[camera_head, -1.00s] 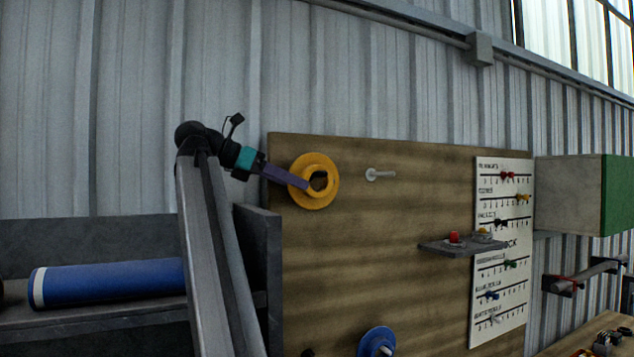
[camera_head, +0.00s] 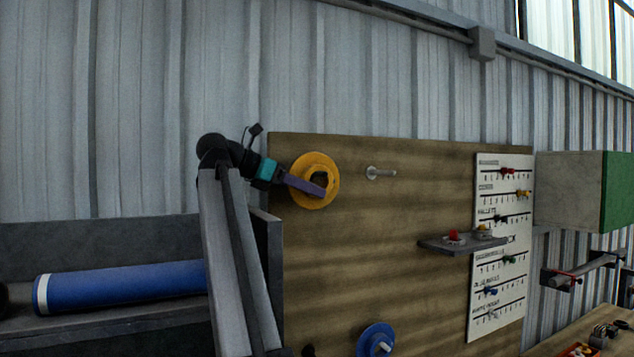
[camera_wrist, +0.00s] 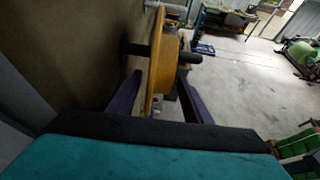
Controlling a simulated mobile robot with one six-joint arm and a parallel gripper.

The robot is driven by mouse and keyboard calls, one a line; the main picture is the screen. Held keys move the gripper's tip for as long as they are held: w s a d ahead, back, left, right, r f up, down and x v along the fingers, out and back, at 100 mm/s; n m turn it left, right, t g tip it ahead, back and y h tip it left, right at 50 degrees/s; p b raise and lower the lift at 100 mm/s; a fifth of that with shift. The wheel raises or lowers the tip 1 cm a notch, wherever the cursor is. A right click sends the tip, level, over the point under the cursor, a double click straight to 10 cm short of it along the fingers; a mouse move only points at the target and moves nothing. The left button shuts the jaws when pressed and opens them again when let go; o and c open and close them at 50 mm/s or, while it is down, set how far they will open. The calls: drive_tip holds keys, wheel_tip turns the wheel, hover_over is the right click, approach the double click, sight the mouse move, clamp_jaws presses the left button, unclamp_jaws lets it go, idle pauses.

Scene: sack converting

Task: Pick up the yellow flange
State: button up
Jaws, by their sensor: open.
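The yellow flange (camera_head: 325,165) is a round disc with a raised hub, hanging near the upper left of the wooden board. My gripper (camera_head: 318,188) reaches it from the left, and its purple fingers overlap the lower hub in the head view. In the wrist view the flange (camera_wrist: 168,62) is seen edge-on, close to the board. The open purple fingers of my gripper (camera_wrist: 155,95) stand to its left and right, with the flange's lower edge between them. A dark peg (camera_wrist: 135,49) crosses at the flange. Contact of the fingers with the flange cannot be told.
The wooden board (camera_head: 380,270) is close beside the fingers. It carries an empty pale peg (camera_head: 380,173), a blue flange (camera_head: 376,340) lower down and a small shelf (camera_head: 450,245). A blue roll (camera_head: 120,288) lies on a grey rack at left. A white chart (camera_head: 500,265) hangs right.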

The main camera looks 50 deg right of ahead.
clamp_jaws()
idle(1.4)
drive_tip(key=shift+r, duration=0.1)
